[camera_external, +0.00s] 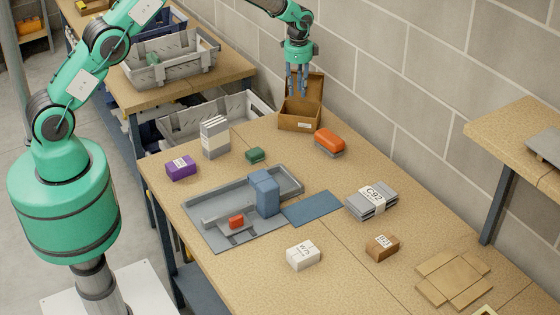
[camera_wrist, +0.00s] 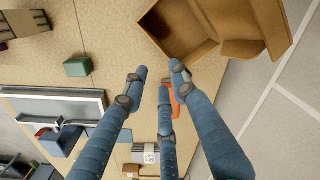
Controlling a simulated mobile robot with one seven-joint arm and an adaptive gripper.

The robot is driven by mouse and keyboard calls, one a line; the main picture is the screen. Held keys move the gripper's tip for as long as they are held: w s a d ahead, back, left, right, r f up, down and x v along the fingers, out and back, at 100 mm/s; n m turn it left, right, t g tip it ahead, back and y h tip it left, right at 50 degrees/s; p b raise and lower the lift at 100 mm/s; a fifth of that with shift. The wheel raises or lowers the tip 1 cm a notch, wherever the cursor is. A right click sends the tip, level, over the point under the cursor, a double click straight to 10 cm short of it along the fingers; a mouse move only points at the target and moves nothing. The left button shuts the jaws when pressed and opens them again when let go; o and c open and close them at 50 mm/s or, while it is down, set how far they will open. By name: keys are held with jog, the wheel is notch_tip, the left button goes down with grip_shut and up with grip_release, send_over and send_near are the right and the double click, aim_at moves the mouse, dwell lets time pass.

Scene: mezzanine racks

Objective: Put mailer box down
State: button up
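The brown mailer box (camera_external: 299,121) stands at the far end of the table near the wall, with its lid raised. It appears to rest on the tabletop. In the wrist view the open mailer box (camera_wrist: 180,28) is at the top right, beyond my fingertips. My gripper (camera_external: 298,92) points down over the box, in front of its raised lid. In the wrist view my gripper (camera_wrist: 159,80) has its three blue fingers apart, with bare table showing between the tips. Nothing is held. Any contact with the box is not clear.
An orange-topped item (camera_external: 330,141) lies just right of the box. A green block (camera_external: 255,155), grey-white upright item (camera_external: 214,138) and purple box (camera_external: 181,167) are to the left. A grey tray (camera_external: 196,222) lies nearer. The block wall (camera_external: 430,110) is close behind.

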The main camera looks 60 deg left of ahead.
jog(key=s+d+r+n+t, duration=0.1)
jog(key=s+r+n, duration=0.1)
jog(key=s+r, duration=1.2)
jog(key=s+d+r+n+t, duration=0.1)
jog(key=s+r+n+t, duration=0.1)
jog(key=s+r, duration=1.1)
jog(key=s+r+n, duration=0.2)
jog(key=s+r, duration=0.8)
jog(key=s, duration=0.3)
jog(key=s+d+f+n+t, duration=0.1)
jog(key=s+f+n+t, duration=0.1)
jog(key=s, duration=1.6)
jog(key=shift+n, duration=0.4)
jog(key=shift+d+f, duration=0.1)
jog(key=shift+f, duration=0.05)
notch_tip(320, 180, down, 12)
jog(key=b, duration=1.2)
jog(key=shift+o, duration=0.5)
